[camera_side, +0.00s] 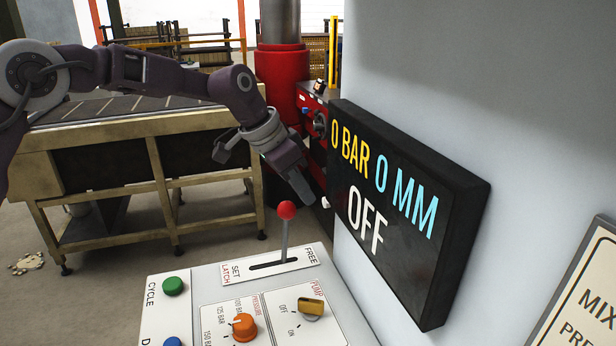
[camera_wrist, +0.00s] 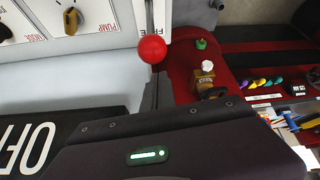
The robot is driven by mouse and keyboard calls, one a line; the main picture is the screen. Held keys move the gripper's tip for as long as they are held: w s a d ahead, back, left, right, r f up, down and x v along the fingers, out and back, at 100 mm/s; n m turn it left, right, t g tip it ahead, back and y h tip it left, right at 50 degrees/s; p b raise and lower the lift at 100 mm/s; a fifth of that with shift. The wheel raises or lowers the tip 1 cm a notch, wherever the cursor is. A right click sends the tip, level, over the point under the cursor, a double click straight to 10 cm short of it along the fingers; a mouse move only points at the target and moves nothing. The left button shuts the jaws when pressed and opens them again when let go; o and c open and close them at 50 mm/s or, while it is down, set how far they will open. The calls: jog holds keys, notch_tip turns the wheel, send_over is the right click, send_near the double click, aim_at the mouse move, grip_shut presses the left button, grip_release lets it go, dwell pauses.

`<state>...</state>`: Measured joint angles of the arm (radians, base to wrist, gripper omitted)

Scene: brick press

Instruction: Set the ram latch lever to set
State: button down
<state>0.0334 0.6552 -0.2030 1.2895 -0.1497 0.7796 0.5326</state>
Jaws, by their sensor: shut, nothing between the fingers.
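The ram latch lever (camera_side: 285,232) is a thin grey stick with a red ball knob (camera_side: 287,210). It stands roughly upright in a dark slot (camera_side: 268,264) marked SET at the left and FREE at the right, nearer the FREE end. The red knob also shows in the wrist view (camera_wrist: 152,50), just beyond my fingertips. My gripper (camera_side: 307,199) is shut and empty, with its tips slightly above and to the right of the knob in the side view. I cannot tell whether they touch it.
The panel carries a green button (camera_side: 173,286), an orange pressure knob (camera_side: 244,327) and a yellow pump knob (camera_side: 312,305). A black display (camera_side: 400,210) reading 0 BAR, 0 MM, OFF juts out close to the right of my gripper. A red press column (camera_side: 283,85) stands behind.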

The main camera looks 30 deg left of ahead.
jog(key=shift+s+a, duration=0.45)
jog(key=shift+s, duration=0.15)
